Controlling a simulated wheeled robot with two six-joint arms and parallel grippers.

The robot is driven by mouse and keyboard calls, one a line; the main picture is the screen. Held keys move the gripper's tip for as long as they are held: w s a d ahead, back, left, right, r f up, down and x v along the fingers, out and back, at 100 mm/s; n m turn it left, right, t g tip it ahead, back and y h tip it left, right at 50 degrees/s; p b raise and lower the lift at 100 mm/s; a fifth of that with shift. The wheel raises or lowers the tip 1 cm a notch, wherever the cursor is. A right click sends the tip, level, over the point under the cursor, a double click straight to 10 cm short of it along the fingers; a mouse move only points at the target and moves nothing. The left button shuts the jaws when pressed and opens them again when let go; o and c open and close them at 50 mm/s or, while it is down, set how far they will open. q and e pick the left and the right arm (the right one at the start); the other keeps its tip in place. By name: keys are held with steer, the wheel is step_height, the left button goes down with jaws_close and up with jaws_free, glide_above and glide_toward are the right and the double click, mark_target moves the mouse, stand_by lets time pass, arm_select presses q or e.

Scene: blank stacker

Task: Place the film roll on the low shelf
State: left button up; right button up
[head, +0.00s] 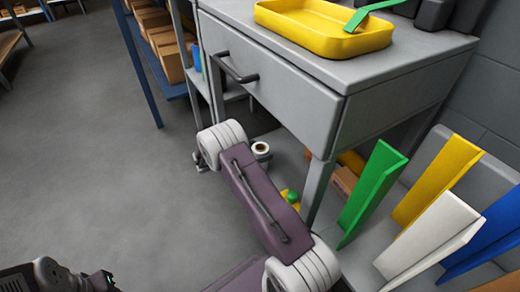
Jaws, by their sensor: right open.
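A small white roll with a brown centre (261,149), which looks like the film roll, stands upright on the low shelf (286,143) under the grey workbench. My right arm reaches in from the bottom, and its white wrist joint hides most of the right gripper (203,166). Only small grey parts of that gripper show, to the left of the roll and apart from it. The right gripper is open, and I see nothing in it. A dark part of my left arm shows at the bottom left; its jaws cannot be made out.
The workbench drawer (270,85) overhangs the low shelf. A yellow tray (325,25) with a green tool is on top. A yellow and green item (291,197) and a brown box (345,180) are lower down. Coloured panels lean at right. The floor at left is clear.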

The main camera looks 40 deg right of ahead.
steer(key=w+r+p+v, duration=0.1)
steer(key=p+v, duration=0.5)
steer(key=v, duration=0.4)
steer(key=s+a+r+m+y, duration=0.3)
steer(key=s+a+m+y, duration=0.3)
steer(key=s+m, duration=0.3)
steer(key=s+a+r+m+y, duration=0.3)
steer(key=s+a+m+y, duration=0.4)
steer(key=s, duration=0.6)
steer(key=shift+a+r+m, duration=0.3)
steer(key=shift+a+m, duration=0.65)
steer(key=shift+m, duration=0.75)
steer(key=shift+r+p, duration=0.1)
steer(key=shift+p, duration=0.2)
